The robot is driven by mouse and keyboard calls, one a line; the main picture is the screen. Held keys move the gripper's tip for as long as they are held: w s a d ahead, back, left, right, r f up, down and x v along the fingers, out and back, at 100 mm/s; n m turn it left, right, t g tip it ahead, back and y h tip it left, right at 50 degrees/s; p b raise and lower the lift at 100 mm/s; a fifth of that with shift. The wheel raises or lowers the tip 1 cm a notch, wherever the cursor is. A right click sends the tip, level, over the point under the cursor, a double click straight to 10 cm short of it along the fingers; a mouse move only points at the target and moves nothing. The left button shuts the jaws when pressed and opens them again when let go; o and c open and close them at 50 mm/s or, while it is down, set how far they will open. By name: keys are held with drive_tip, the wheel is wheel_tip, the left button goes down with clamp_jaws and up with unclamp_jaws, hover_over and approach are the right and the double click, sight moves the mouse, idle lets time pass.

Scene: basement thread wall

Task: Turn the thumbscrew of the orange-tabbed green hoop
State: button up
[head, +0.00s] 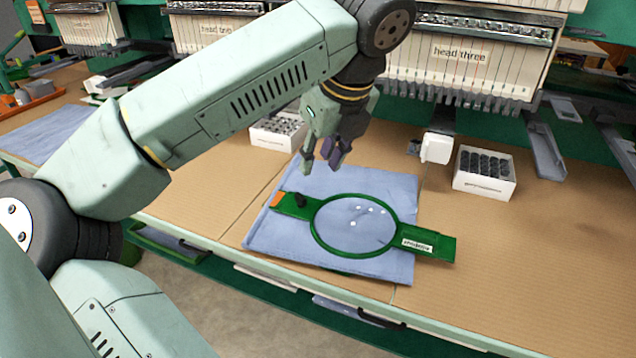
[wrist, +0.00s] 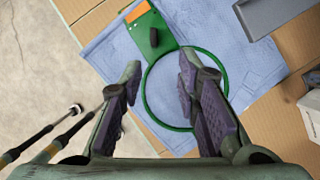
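The green hoop (head: 317,236) lies on a folded blue cloth (head: 300,258) on the table, with an orange tab (head: 277,199) at its left end and a labelled green arm at its right. The black thumbscrew (head: 300,200) stands up beside the orange tab. In the wrist view the thumbscrew (wrist: 153,38) shows beyond my fingertips, with the orange tab (wrist: 138,8) at the top edge. My gripper (head: 321,167) is above the back part of the cloth, open and empty, apart from the thumbscrew. In the wrist view its purple-padded fingers (wrist: 160,75) are spread and partly hide the hoop.
A white box of dark spools (head: 484,172) stands at the right, and another white box (head: 278,133) behind the cloth. A small white device (head: 437,148) stands behind the hoop. The machine heads (head: 460,60) overhang the back. Bare table lies left of the cloth.

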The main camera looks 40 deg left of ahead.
sight(302, 196)
drive_tip(key=b+x, duration=0.1)
drive_tip(key=x, duration=0.2)
drive_tip(key=b+x, duration=0.1)
drive_tip(key=x, duration=0.3)
drive_tip(key=b+x, duration=0.1)
drive_tip(key=x, duration=0.3)
drive_tip(key=shift+s+a+r+b, duration=0.1)
drive_tip(key=shift+s+a+b, duration=0.2)
drive_tip(key=shift+s, duration=0.1)
drive_tip(key=shift+c, duration=0.6)
clamp_jaws()
